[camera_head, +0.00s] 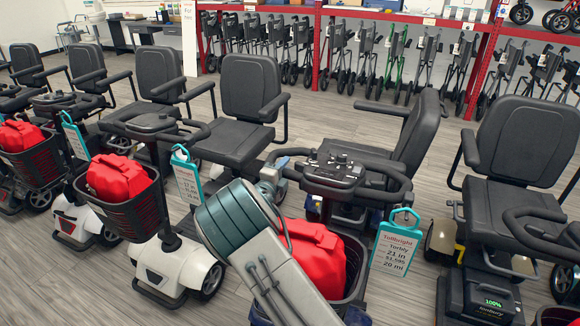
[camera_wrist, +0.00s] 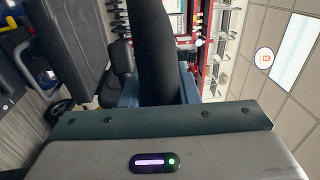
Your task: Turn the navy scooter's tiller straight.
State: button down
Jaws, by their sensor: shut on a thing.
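The navy scooter stands in the front row, with its black tiller (camera_head: 345,178) and dark loop handlebar in the centre of the head view. Only small patches of its dark blue body show around the basket. My gripper (camera_head: 276,168) is at the left end of the handlebar and shut on it. In the wrist view the black handlebar grip (camera_wrist: 156,50) passes between the blue-grey fingers of my gripper (camera_wrist: 160,92). My forearm hides part of the scooter's front. The handlebar runs from upper left to lower right in the head view.
A red bag (camera_head: 312,255) sits in the scooter's front basket, beside my arm. A teal-topped price tag (camera_head: 396,243) hangs at the handlebar's right. A white scooter (camera_head: 172,268) stands close on the left, a dark one (camera_head: 480,290) on the right. Folded walkers line the back shelf.

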jog(key=c, duration=1.5)
grip_release()
jog(key=shift+s+a+f, duration=0.1)
jog(key=shift+a+f, duration=0.05)
jog(key=shift+a, duration=0.1)
jog(key=o, duration=0.4)
jog(key=shift+a, duration=0.1)
jog(key=v, duration=1.3)
jog(key=shift+s, duration=0.4)
